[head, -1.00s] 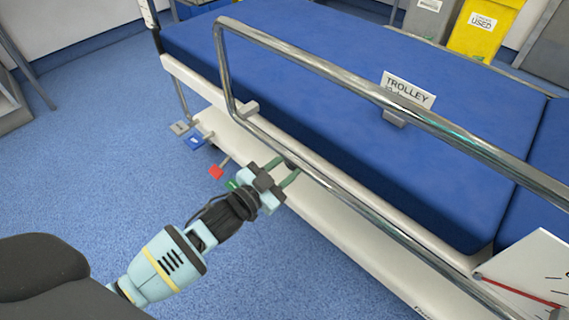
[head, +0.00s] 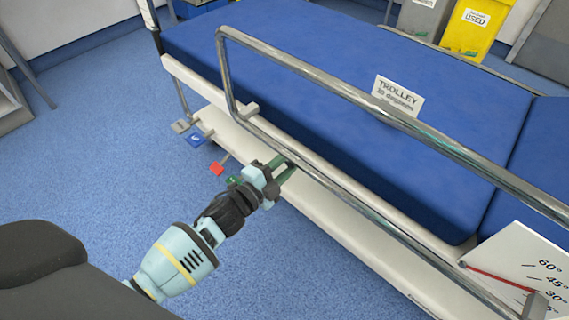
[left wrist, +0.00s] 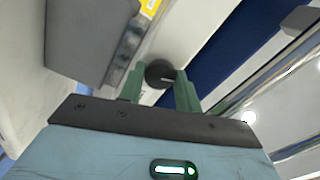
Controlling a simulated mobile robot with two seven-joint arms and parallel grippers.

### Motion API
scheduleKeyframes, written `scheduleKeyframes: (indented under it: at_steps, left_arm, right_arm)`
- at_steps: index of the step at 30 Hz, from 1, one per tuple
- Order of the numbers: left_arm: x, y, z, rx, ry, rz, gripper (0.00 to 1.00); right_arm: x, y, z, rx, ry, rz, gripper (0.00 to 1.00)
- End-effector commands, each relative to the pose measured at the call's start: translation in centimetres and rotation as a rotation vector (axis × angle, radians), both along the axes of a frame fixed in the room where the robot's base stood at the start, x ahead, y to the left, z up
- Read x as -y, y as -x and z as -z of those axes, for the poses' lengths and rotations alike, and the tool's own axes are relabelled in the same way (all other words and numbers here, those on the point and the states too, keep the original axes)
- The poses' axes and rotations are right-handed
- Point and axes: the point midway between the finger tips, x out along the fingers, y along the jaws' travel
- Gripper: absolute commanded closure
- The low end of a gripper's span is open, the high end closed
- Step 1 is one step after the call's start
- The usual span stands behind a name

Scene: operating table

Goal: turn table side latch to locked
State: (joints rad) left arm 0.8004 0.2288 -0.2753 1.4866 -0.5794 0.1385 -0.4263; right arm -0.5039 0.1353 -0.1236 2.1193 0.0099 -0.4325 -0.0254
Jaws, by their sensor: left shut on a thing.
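The side latch shows in the left wrist view as a dark round knob (left wrist: 160,72) with a small pale mark on its face. It sits on the pale side rail of the operating table (head: 207,88). My left gripper (head: 283,167) reaches the rail from the floor side. Its green fingers are on either side of the knob and shut on it. In the head view the gripper hides most of the latch, and I cannot read its setting. My right gripper is not in view.
A metal side rail (head: 330,75) runs just above my left gripper. Pedals, including a red one (head: 217,169) and a blue one (head: 196,140), stick out left of it. An angle plate (head: 525,262) stands at the right. Blue floor around my arm is clear.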

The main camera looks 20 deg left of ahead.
Motion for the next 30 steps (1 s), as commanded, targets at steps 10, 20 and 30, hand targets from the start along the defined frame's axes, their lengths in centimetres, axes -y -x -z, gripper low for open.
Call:
scheduleKeyframes:
  at_steps: [10, 20, 30]
  left_arm:
    - [-0.10, 0.02, 0.09, 0.080, -0.227, -0.002, 0.89]
    - [-0.11, 0.00, 0.06, 0.114, -0.321, -0.002, 0.89]
    - [-0.14, -0.01, 0.03, 0.119, -0.332, -0.003, 0.89]
  right_arm:
    - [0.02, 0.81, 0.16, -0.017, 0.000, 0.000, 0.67]
    - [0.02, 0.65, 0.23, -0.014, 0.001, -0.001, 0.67]
    - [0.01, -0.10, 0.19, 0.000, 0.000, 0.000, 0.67]
